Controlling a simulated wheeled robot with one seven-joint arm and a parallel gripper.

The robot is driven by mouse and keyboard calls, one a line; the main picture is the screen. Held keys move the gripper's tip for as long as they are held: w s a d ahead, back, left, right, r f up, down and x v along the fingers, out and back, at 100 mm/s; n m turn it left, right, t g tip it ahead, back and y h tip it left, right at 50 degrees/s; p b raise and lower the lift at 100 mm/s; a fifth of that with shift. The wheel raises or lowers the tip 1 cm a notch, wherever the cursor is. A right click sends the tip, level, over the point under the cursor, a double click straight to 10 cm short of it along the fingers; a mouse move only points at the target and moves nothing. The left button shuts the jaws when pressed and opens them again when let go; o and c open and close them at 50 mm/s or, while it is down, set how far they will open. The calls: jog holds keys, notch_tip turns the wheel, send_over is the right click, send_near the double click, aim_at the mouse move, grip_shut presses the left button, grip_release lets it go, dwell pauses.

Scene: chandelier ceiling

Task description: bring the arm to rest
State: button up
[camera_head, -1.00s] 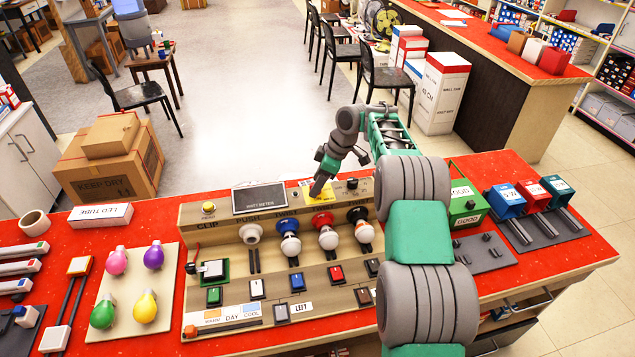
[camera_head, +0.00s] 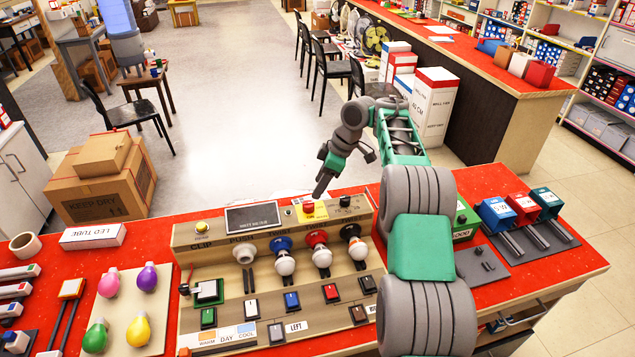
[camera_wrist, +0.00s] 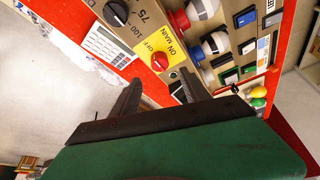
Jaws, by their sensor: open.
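My gripper (camera_head: 323,183) hangs over the back edge of the test panel (camera_head: 200,236), near the red knob on its yellow plate (camera_head: 310,211). In the wrist view my gripper (camera_wrist: 160,92) has its two fingers apart with nothing held between them. The red knob (camera_wrist: 160,61) on the yellow "ON MAIN OFF" plate lies just beyond the fingertips there. My green and grey arm covers the right end of the panel.
White bulbs (camera_head: 285,265) sit in the panel's sockets. Coloured bulbs stand on a beige board (camera_head: 126,318) at the left. Blue, red and teal bins (camera_head: 497,213) stand at the right.

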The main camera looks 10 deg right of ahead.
jog(key=s+a+r+m+t+h, duration=0.1)
jog(key=s+a+r+m, duration=0.2)
jog(key=s+r, duration=0.3)
jog(key=s+a+r+m+t, duration=0.1)
jog(key=s+a+r+m, duration=0.2)
jog(key=s+r, duration=0.25)
jog(key=s+d+f+m+h, duration=0.1)
jog(key=s+f+m, duration=0.1)
jog(key=s, duration=0.8)
jog(key=s+d+f+m+t+h, duration=0.1)
jog(key=s+m, duration=0.4)
jog(key=s, duration=0.5)
notch_tip(320, 180, down, 2)
jog(key=shift+s+d+f+m+h+b, duration=0.1)
jog(key=shift+s+d+m+h+b, duration=0.2)
jog(key=shift+s+h+b, duration=0.15)
